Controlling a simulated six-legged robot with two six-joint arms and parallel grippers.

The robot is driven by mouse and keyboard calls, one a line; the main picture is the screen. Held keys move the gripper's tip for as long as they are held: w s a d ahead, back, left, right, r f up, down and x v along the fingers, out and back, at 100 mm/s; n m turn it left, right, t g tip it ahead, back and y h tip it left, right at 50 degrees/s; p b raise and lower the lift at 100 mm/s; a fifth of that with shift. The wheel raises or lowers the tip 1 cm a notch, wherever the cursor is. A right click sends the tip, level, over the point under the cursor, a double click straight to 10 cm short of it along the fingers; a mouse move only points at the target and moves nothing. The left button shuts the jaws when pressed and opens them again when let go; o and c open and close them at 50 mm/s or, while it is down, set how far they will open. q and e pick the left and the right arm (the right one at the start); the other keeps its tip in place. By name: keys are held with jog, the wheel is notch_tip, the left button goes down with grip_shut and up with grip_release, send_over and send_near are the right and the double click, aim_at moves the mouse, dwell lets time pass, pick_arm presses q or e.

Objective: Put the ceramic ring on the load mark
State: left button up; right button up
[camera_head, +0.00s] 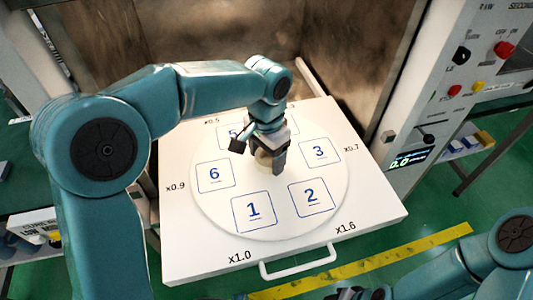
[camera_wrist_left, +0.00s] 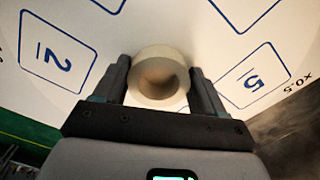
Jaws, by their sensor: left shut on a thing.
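The ceramic ring (camera_wrist_left: 147,57) is cream-coloured, with its round opening facing the left wrist camera. It sits between the two dark fingers of my left gripper (camera_wrist_left: 160,82), which is shut on it. In the head view the left gripper (camera_head: 271,160) is near the middle of a white round plate (camera_head: 268,212), and the ring (camera_head: 263,159) is partly hidden by the fingers. I cannot tell whether the ring touches the plate. Blue numbered squares 1, 2, 3 and 6 show around it; another is partly covered. I cannot tell which is the load mark. Part of my right gripper (camera_head: 362,293) shows at the bottom edge.
The round plate lies on a white drawer (camera_head: 378,218) with a front handle (camera_head: 298,262), pulled out from a metal chamber (camera_head: 350,45). A control panel (camera_head: 440,110) with buttons and a display stands on the right. Yellow tape (camera_head: 400,258) marks the green floor.

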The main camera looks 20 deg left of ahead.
aim_at(266, 157)
pick_arm(q)
jog(key=o, duration=1.1)
jog(key=shift+f, duration=0.1)
notch_tip(266, 157, up, 8)
jog(key=shift+f+p, duration=0.1)
jog(key=shift+p, duration=0.6)
